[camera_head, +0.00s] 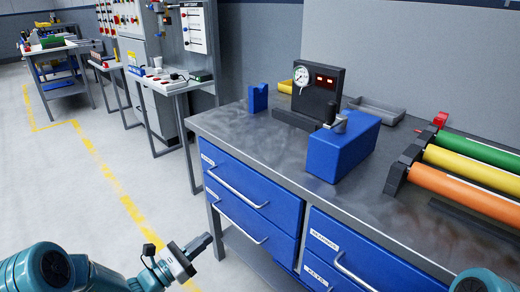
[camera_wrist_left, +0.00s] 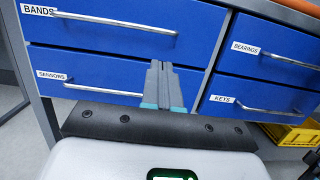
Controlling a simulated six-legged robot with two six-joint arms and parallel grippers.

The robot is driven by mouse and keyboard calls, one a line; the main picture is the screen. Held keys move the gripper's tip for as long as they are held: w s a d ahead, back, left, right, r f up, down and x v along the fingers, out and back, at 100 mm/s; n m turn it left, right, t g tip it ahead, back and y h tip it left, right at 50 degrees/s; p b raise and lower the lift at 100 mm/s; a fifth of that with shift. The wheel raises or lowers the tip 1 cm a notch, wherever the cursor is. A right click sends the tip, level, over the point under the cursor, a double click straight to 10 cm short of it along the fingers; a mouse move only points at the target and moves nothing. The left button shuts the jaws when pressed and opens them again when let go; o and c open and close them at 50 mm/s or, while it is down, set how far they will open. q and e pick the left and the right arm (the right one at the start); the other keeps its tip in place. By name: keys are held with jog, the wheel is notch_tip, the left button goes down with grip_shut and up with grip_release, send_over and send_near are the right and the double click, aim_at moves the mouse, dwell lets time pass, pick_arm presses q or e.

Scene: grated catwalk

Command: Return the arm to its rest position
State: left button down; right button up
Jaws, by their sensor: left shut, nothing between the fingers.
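My left arm comes in from the lower left in the head view. Its gripper (camera_head: 203,243) is in front of the workbench's blue drawers, below the bench top. The fingers are together and hold nothing. In the left wrist view the closed fingers (camera_wrist_left: 163,84) show in front of the drawers labelled BANDS (camera_wrist_left: 100,32) and SENSORS (camera_wrist_left: 98,77); I cannot tell how much room lies between. A teal part of my own body shows at the lower right of the head view. My right gripper is not in view.
The grey workbench top (camera_head: 255,140) carries a gauge block (camera_head: 318,90), a blue box (camera_head: 342,150) and coloured rollers (camera_head: 470,171). A yellow bin (camera_wrist_left: 293,134) sits low at right in the wrist view. Open floor (camera_head: 60,180) lies left of the bench.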

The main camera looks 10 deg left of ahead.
pick_arm(q)
jog(key=s+d+f+m+g, duration=0.8)
jog(key=s+d+f+g, duration=0.4)
jog(key=s+f, duration=0.1)
jog(key=s+a+f+m+g+y, duration=0.2)
jog(key=s+f+m+y, duration=0.35)
jog(key=s+m, duration=0.25)
jog(key=s+a+f+m+g+y, duration=0.1)
jog(key=s+f+m+g+y, duration=0.25)
jog(key=s+f+m, duration=0.35)
notch_tip(320, 180, up, 20)
jog(key=m+t+p, duration=0.2)
jog(key=m+p, duration=0.1)
jog(key=p, duration=1.6)
jog(key=shift+w+d, duration=0.2)
jog(key=shift+d, duration=0.25)
